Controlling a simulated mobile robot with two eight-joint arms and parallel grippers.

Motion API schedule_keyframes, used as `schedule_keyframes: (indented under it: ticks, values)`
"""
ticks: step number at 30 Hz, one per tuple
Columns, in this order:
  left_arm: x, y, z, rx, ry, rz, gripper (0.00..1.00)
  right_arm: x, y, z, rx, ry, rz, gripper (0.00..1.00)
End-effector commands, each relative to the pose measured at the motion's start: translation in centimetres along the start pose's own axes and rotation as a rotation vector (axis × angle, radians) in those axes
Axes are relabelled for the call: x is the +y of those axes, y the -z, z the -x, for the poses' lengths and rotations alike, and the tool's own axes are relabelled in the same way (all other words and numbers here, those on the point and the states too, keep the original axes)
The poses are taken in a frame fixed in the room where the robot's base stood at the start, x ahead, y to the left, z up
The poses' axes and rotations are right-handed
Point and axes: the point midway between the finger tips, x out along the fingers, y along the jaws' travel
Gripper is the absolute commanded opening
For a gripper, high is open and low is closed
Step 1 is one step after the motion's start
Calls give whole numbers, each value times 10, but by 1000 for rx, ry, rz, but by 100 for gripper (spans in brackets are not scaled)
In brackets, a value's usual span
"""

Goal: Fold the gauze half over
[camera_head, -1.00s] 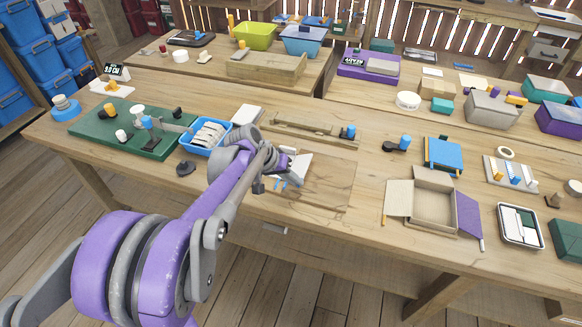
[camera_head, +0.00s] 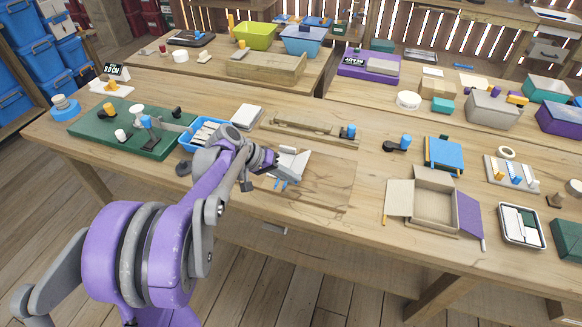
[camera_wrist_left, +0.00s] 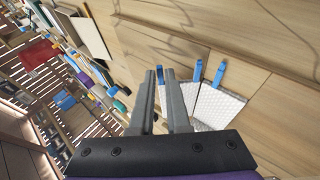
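The white gauze (camera_head: 301,163) lies on the worktop at the left end of a slightly darker wooden board, partly hidden behind my left gripper in the head view. In the left wrist view the gauze (camera_wrist_left: 218,108) has a quilted texture and lies to the right of the fingers. My left gripper (camera_head: 294,178) is over or beside the gauze; contact cannot be told. My right gripper is out of view.
A blue tray (camera_head: 190,137) with white pieces and a green mat (camera_head: 105,130) are to the left. A wooden rail (camera_head: 300,130) lies behind the gauze. An open cardboard box (camera_head: 433,207) stands to the right. The board (camera_head: 325,185) right of the gauze is clear.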

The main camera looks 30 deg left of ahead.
Motion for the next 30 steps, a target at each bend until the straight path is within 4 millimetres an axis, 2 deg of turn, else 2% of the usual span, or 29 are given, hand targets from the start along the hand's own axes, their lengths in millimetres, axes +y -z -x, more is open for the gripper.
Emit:
schedule_keyframes:
  ticks: [1, 4, 5, 17, 30]
  values:
    - [0, 0, 0, 0, 0, 0, 25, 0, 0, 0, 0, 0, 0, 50]
    - [0, 0, 0, 0, 0, 0, 43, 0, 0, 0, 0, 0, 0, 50]
    - [0, 0, 0, 0, 0, 0, 45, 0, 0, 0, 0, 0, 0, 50]
    - [0, -3, 4, 1, 1, 0, 45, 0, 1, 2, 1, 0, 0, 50]
    - [1, -34, 32, 1, 1, 0, 45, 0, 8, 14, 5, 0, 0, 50]
